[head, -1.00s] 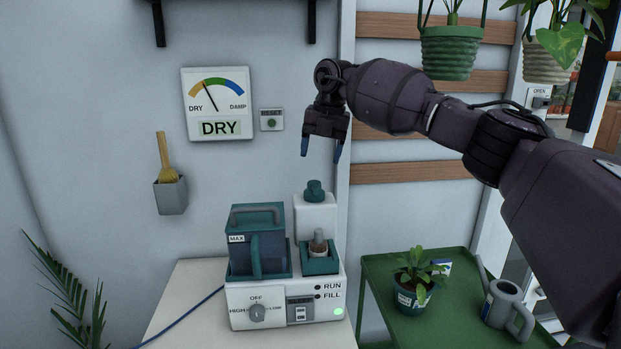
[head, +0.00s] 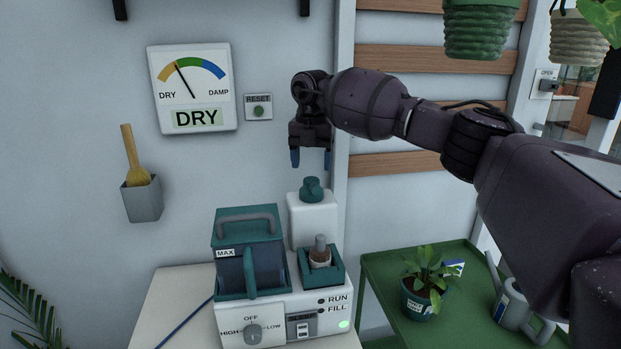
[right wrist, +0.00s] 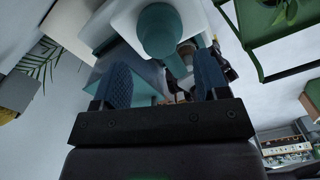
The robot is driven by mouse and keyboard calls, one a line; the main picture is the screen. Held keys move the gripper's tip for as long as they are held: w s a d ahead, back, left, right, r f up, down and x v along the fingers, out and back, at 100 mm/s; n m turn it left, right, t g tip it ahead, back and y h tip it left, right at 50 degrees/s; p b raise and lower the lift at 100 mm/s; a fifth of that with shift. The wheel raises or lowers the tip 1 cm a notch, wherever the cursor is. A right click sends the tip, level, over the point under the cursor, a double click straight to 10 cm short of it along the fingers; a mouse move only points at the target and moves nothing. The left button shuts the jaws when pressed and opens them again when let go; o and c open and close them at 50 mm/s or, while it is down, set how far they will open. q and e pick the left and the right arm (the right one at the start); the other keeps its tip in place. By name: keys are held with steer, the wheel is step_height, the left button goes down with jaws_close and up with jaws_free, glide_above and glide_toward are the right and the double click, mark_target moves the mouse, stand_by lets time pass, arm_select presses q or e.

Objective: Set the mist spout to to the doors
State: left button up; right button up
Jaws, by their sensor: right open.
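The mist spout, which I take to be the teal nozzle (head: 311,188), stands on the white tank (head: 312,222) at the back of the humidifier (head: 285,325). In the right wrist view the teal nozzle (right wrist: 160,30) lies ahead, between the lines of the fingers. I cannot tell which way its outlet points in the head view. My right gripper (head: 311,159) is open and empty, pointing down just above the nozzle and apart from it; its two blue fingers also show in the right wrist view (right wrist: 163,82). My left gripper is out of view.
The wall gauge (head: 193,88) reads DRY, beside a RESET button (head: 258,107). A green table (head: 385,275) holds a plant and watering can. A glass door (head: 575,95) is at right.

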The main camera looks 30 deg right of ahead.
mark_target(311, 178)
steer(key=shift+f, duration=2.25)
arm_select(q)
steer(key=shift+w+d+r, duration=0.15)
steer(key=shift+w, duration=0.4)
arm_select(e)
steer(key=shift+c, duration=0.7)
steer(key=c, duration=0.8)
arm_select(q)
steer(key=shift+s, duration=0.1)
